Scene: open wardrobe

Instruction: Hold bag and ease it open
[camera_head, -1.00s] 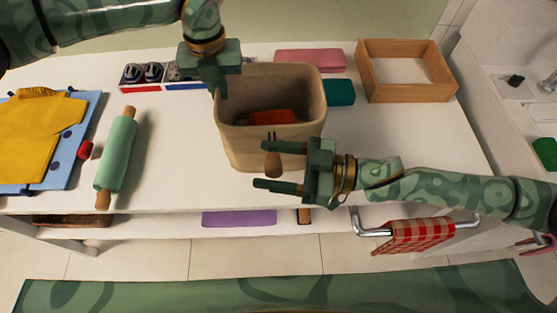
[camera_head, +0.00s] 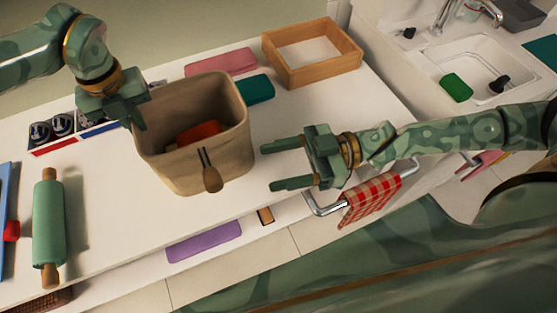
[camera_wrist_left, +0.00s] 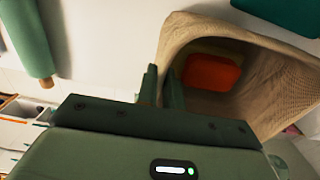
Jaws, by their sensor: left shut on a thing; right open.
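The tan fabric bag (camera_head: 180,167) stands on the white counter with its mouth open upward. It has a brown toggle (camera_head: 212,179) on a dark cord at its front. An orange-red item (camera_head: 200,132) lies inside; it also shows in the left wrist view (camera_wrist_left: 211,73). My left gripper (camera_head: 139,118) is shut on the bag's left rim. In the left wrist view its fingers (camera_wrist_left: 163,88) meet at the rim of the bag (camera_wrist_left: 273,98). My right gripper (camera_head: 267,165) is open and empty, just right of the bag and apart from it, fingers pointing left.
A wooden tray (camera_head: 290,75), a pink item (camera_head: 221,62) and a teal item (camera_head: 255,90) lie behind the bag. A green rolling pin (camera_head: 48,222) lies at left. A checked towel (camera_head: 371,198) hangs on a rail below my right arm. The counter (camera_head: 110,215) front-left of the bag is clear.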

